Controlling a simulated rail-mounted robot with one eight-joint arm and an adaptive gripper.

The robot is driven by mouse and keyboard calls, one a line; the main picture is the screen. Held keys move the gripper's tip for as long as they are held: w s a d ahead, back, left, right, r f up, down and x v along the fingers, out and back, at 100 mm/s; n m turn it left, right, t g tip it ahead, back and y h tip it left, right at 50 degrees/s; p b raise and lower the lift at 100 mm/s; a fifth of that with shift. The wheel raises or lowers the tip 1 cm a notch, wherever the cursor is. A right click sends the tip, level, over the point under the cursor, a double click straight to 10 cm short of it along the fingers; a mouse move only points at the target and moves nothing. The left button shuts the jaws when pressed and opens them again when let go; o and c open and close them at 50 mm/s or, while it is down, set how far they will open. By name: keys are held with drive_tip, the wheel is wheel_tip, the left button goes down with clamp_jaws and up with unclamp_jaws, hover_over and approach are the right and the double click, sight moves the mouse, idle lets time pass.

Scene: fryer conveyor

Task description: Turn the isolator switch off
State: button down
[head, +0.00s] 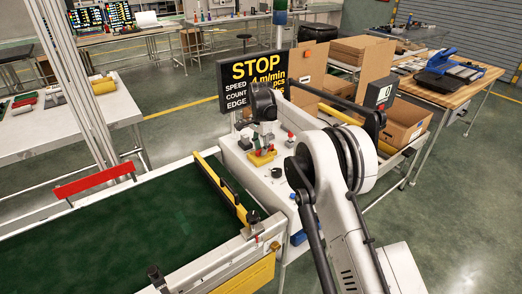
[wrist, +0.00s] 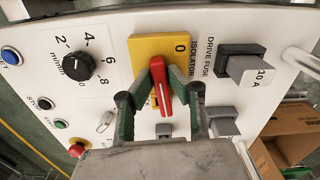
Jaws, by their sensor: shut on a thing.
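The isolator switch is a red handle (wrist: 162,84) on a yellow plate (wrist: 146,47) in the wrist view. The handle's narrow end points up the plate, a little left of the printed 0. My gripper (wrist: 160,93) has one green-padded finger on each side of the handle and is shut on it. The finger contact is partly hidden by the dark parts around the handle. In the head view my gripper (head: 264,139) is over the yellow plate (head: 262,158) on the white control panel (head: 240,172), and the handle is too small to read.
In the wrist view, a speed knob (wrist: 78,66) and several push buttons sit left of the plate. A grey drive fuse (wrist: 243,65) sits right of it. The green conveyor (head: 120,235) runs left of the panel. A sign (head: 232,92) stands behind it.

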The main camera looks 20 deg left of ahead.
drive_tip(key=n+b, duration=0.1)
drive_tip(key=n, duration=0.3)
drive_tip(key=shift+b, duration=0.4)
drive_tip(key=n+b, duration=0.1)
drive_tip(key=n, duration=0.7)
drive_tip(key=shift+b, duration=0.4)
drive_tip(key=n, duration=0.4)
drive_tip(key=shift+n, duration=0.3)
drive_tip(key=c, duration=1.7)
unclamp_jaws()
wheel_tip(320, 180, up, 12)
drive_tip(key=shift+r, duration=0.1)
